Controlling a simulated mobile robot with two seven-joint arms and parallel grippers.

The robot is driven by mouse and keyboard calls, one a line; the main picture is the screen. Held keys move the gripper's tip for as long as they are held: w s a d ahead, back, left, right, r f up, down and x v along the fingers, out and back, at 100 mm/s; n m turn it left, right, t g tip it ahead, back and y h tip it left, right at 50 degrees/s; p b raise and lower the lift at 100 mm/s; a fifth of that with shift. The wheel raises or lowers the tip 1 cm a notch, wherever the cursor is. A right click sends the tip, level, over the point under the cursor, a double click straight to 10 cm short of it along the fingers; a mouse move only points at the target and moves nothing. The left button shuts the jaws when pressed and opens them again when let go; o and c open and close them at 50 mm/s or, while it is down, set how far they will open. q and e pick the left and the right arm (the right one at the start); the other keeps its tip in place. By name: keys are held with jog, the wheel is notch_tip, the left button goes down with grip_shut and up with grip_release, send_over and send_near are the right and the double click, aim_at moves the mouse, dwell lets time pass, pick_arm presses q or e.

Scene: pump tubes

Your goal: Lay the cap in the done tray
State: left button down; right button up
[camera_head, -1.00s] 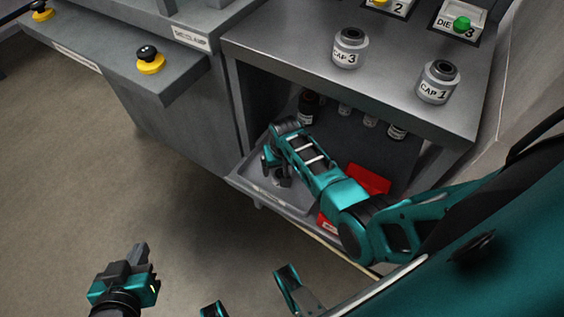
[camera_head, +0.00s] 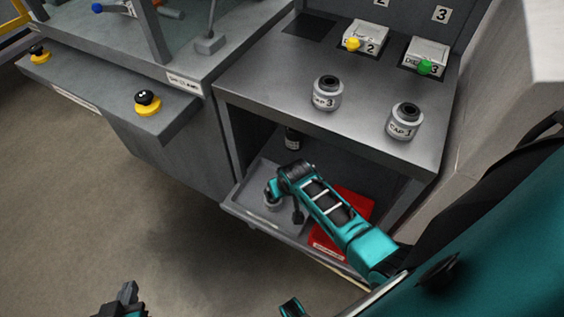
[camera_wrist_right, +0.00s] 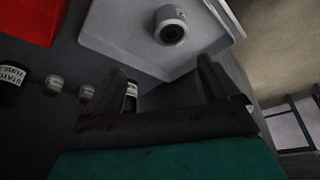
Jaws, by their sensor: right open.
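A grey cap (camera_head: 272,203) sits in the grey tray (camera_head: 262,172) on the lower shelf. In the right wrist view the cap (camera_wrist_right: 171,26) lies on the pale tray floor (camera_wrist_right: 118,28), near the tray's edge, with its dark round hole showing. Its label cannot be read. My right gripper (camera_head: 284,198) is over the tray, beside the cap. In the wrist view its fingers (camera_wrist_right: 167,82) are spread and empty, with the cap beyond their tips. My left gripper (camera_head: 126,298) is at the bottom left edge, partly cut off, far from the cap.
A red tray (camera_head: 352,203) lies right of the grey one, partly behind my right arm. Cap 3 (camera_head: 327,94) and cap 1 (camera_head: 404,121) stand on the upper top. Dark bottles (camera_wrist_right: 12,82) and small jars stand inside the shelf. The shelf top and side walls bound the space.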

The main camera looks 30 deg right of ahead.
jog(key=s+a+r+n+t+y, duration=0.1)
jog(key=s+a+r+n+t, duration=0.1)
jog(key=s+r, duration=0.3)
jog(key=s+a+r+n+t+y, duration=0.2)
jog(key=s+a+r+t, duration=0.2)
jog(key=r, duration=0.3)
jog(key=shift+s+a+r+t, duration=0.2)
jog(key=shift+s+a+t, duration=0.1)
jog(key=shift+s, duration=0.45)
jog(key=shift+d, duration=0.1)
notch_tip(320, 180, up, 2)
jog(key=p, duration=0.2)
jog(key=shift+s+d+r+p, duration=0.1)
jog(key=shift+d+r+p, duration=0.05)
jog(key=shift+p, duration=0.25)
